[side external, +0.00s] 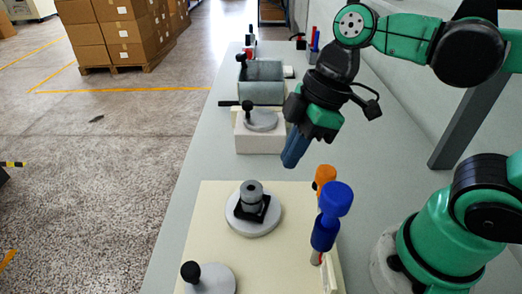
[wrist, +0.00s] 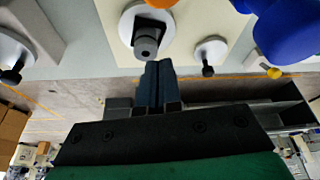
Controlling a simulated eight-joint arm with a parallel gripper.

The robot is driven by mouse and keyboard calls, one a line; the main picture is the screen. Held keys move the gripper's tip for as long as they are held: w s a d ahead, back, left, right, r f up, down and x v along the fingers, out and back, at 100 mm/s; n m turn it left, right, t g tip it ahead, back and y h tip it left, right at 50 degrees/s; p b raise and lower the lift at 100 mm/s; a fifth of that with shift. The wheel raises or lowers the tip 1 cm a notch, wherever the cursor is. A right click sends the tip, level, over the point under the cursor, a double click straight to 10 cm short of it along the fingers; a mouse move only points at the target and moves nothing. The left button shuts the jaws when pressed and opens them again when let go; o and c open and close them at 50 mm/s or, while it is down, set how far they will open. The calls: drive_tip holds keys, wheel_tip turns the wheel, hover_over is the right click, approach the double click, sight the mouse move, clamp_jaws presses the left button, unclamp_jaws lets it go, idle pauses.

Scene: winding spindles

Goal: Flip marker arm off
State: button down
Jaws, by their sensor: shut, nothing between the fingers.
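My gripper (side external: 290,162) is shut and empty, its blue fingers pointing down above the back edge of the cream board (side external: 215,215). In the wrist view the fingertips (wrist: 157,66) lie together and show just below a grey cylinder (wrist: 146,42). That cylinder (side external: 252,192) stands on a black square block on a pale disc. A blue bulbous handle (side external: 335,200) and an orange one (side external: 325,176) stand at the board's right edge; blue (wrist: 292,30) and orange (wrist: 273,6) also show in the wrist view. I cannot tell which part is the marker arm.
A pale disc with a black knob (side external: 192,271) sits at the board's front left. Behind the board, a white block (side external: 260,140) carries another knobbed disc (side external: 262,121), with a grey bin (side external: 262,85) beyond. The bench left of the board is clear.

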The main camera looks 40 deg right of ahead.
drive_tip(key=v, duration=0.7)
drive_tip(key=shift+s+a, duration=0.2)
drive_tip(key=shift+r, duration=0.1)
